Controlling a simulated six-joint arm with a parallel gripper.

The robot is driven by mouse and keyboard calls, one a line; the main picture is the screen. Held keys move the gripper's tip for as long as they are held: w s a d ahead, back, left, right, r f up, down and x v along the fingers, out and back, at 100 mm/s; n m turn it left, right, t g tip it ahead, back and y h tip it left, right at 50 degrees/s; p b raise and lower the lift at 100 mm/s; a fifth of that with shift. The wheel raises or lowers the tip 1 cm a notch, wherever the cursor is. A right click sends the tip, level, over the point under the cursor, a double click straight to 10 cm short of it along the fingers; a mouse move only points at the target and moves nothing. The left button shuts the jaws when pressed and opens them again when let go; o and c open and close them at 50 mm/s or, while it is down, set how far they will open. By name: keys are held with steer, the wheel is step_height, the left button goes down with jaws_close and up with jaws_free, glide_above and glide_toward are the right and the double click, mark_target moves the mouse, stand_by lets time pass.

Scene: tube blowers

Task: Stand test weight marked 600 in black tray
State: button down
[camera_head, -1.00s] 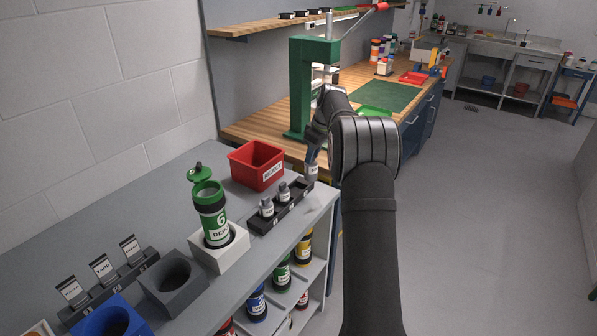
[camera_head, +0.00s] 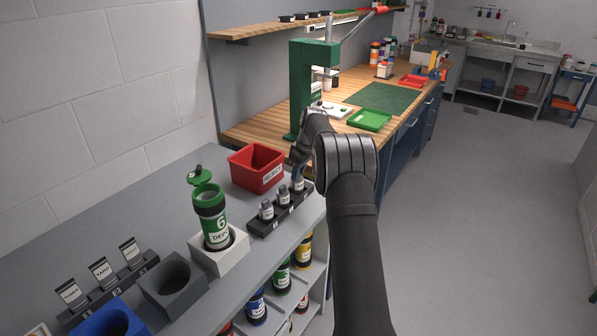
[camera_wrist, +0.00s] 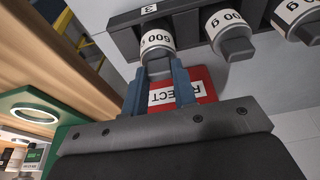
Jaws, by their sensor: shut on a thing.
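The black tray (camera_head: 285,214) lies near the front edge of the grey bench and holds grey weights in a row. My gripper (camera_head: 299,170) is shut on the weight (camera_head: 298,185) at the tray's right end. In the wrist view this weight (camera_wrist: 157,42) has a white label whose inverted digits appear to read 600. Its lower end is behind the tray wall marked 3 (camera_wrist: 150,9), in line with the other weights. I cannot tell whether it touches the tray floor. Two other weights (camera_head: 267,210) (camera_head: 283,197) stand in the tray to its left.
A red REJECT bin (camera_head: 256,166) stands close behind the tray. A green press (camera_head: 312,85) stands on the wooden bench behind. The floor to the right is clear.

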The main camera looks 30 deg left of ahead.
steer(key=c, duration=1.2)
jaws_free()
steer(key=shift+f, duration=0.15)
steer(key=shift+o, duration=0.2)
steer(key=v, duration=1.2)
steer(key=shift+r, duration=0.25)
steer(key=shift+f, duration=0.15)
steer(key=x, duration=1.2)
steer(key=shift+f, duration=0.1)
step_height(320, 180, up, 3)
steer(key=shift+f, duration=0.2)
steer(key=shift+r, duration=0.55)
